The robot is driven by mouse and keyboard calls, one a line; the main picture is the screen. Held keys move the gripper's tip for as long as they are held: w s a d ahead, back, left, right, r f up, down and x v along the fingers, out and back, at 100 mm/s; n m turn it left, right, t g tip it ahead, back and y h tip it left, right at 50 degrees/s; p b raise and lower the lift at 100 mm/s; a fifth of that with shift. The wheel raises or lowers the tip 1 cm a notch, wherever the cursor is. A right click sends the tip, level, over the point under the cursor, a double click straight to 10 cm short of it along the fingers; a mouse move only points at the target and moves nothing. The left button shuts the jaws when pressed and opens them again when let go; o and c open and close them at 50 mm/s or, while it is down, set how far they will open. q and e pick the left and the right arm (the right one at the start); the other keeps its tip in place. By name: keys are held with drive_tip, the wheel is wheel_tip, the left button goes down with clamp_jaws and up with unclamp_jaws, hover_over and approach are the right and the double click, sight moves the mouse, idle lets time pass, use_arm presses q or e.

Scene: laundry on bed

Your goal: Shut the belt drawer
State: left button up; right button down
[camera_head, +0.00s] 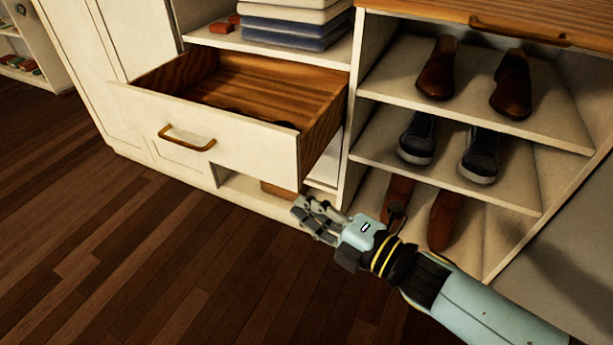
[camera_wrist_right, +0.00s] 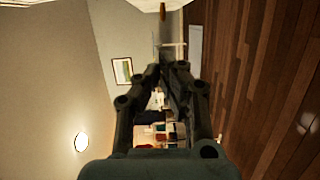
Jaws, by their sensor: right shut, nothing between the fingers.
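The belt drawer (camera_head: 225,135) is pulled well out of the white cabinet in the head view. Its front is white with a brass handle (camera_head: 187,138), and its inside is brown wood. Dark items lie low behind the drawer front, mostly hidden by it. My right gripper (camera_head: 299,208) is shut and empty, just below and in front of the drawer's right front corner, apart from the handle. In the right wrist view its fingers (camera_wrist_right: 172,72) are close together with nothing held. My left gripper is not in view.
An open shoe shelf (camera_head: 388,93) with several shoes stands right of the drawer. Folded clothes (camera_head: 297,22) lie on the shelf above it. A low compartment with a brown item (camera_head: 278,190) is under the drawer. The wooden floor (camera_head: 130,260) in front is clear.

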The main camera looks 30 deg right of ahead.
sight(278, 164)
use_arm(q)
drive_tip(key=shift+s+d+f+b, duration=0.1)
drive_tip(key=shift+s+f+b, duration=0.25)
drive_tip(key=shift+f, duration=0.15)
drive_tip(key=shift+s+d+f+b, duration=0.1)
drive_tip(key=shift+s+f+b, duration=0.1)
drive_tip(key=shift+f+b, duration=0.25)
use_arm(e)
drive_tip(key=shift+w+r, duration=0.2)
drive_tip(key=shift+w, duration=2.8)
drive_tip(key=shift+w+r, duration=0.15)
drive_tip(key=shift+w, duration=2.8)
